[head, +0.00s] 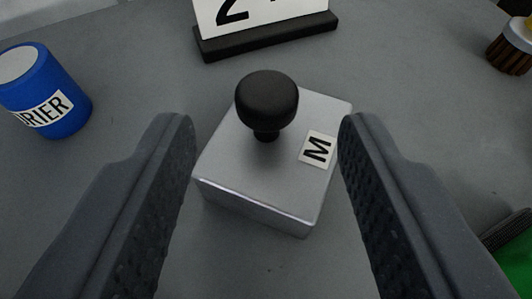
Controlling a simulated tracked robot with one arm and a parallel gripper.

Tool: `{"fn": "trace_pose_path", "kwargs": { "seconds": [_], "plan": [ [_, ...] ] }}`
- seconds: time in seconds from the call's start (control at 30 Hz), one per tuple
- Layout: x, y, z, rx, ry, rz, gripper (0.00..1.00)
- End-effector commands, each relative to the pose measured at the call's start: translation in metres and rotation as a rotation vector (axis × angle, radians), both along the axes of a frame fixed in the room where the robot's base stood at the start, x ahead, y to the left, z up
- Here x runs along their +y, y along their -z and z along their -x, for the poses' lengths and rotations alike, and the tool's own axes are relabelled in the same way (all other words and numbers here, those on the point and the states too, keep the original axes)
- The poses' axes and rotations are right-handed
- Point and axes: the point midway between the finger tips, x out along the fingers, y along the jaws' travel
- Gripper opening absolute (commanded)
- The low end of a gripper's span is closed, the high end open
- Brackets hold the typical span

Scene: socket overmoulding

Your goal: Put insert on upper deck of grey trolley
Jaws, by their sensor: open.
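The insert (230,165) looks to be the silver metal block with a black round knob (267,98) on top and a white label reading "M" (318,150). It sits on a grey surface (400,75) in the middle of the head view, turned slightly. My gripper (267,135) is open, with one dark ridged finger on each side of the block in the picture. I cannot tell whether the fingers touch the block. The grey trolley and its upper deck cannot be told for certain here.
A blue cylinder (75,95) with a label ending "RIER" stands at the left. A white number sign on a black base (270,38) stands behind the block. A brown-bristled brush (512,55) is at the upper right, and a green object (515,250) at the lower right.

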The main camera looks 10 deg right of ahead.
Motion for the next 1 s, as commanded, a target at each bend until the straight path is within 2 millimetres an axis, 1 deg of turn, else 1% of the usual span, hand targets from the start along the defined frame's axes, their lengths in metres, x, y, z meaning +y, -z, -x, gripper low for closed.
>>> {"fn": "trace_pose_path", "kwargs": {
  "seconds": [0.03,0.1,0.3,0.5,0.63,0.87,0.97,1.0],
  "plan": [
    [0.002,-0.005,0.01,0.001,-0.002,0.002,0.45],
    [0.003,-0.009,0.021,0.002,-0.003,0.001,0.45],
    [0.006,-0.021,0.049,0.002,-0.001,0.0,0.45],
    [0.008,-0.027,0.065,0.001,-0.001,0.0,0.45],
    [0.008,-0.028,0.069,0.001,0.0,0.0,0.45],
    [0.008,-0.028,0.069,0.002,0.0,-0.002,0.45],
    [0.011,-0.036,0.064,0.01,-0.007,-0.027,0.45],
    [0.014,-0.043,0.06,0.016,-0.011,-0.049,0.45]
  ]
}}
